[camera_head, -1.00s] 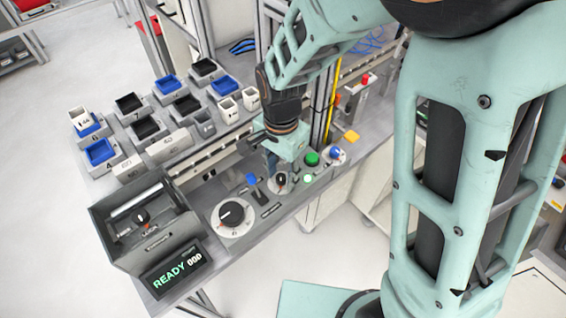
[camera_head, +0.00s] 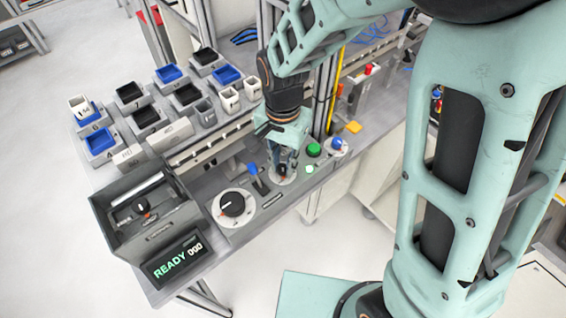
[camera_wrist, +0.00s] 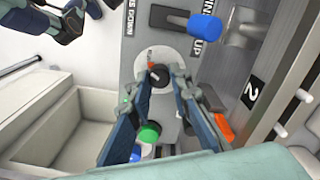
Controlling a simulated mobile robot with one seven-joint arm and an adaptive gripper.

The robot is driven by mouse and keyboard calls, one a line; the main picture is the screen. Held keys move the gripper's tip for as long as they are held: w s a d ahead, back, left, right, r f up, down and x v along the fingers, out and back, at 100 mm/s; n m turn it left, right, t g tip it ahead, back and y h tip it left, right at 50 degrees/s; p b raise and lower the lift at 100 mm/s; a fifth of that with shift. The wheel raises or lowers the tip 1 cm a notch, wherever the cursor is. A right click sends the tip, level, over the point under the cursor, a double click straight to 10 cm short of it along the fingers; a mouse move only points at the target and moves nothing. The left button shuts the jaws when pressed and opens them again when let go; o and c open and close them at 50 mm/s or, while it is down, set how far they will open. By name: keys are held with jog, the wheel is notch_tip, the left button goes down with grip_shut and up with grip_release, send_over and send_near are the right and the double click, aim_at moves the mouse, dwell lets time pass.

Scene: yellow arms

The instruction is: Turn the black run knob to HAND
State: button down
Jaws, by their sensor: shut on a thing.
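The small black knob (camera_head: 282,172) sits on a round pale dial plate on the grey console, between a blue-tipped lever and a green button. In the wrist view the knob (camera_wrist: 160,78) shows an orange-red mark at its edge, and the dial plate (camera_wrist: 176,54) lies around it. My gripper (camera_head: 283,163) points down at the knob. In the wrist view its blue fingers (camera_wrist: 161,76) stand on both sides of the knob and are shut on it. The dial lettering is too small to read.
The blue-tipped lever (camera_head: 252,170) stands close left of the knob. The green button (camera_head: 314,150) and a blue knob (camera_head: 337,144) are to the right. A larger black dial (camera_head: 232,204) and a READY display (camera_head: 176,264) are to the left. Bins stand behind.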

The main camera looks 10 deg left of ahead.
jog(key=n, duration=0.3)
jog(key=shift+n+b, duration=0.35)
jog(key=shift+n, duration=0.05)
jog(key=n, duration=0.3)
jog(key=shift+n, duration=0.3)
jog(key=n, duration=0.4)
jog(key=shift+a, duration=0.1)
jog(key=shift+n+p, duration=0.35)
jog(key=shift+n, duration=1.55)
jog(key=c, duration=1.8)
grip_release()
jog(key=shift+o, duration=0.2)
jog(key=shift+r, duration=0.1)
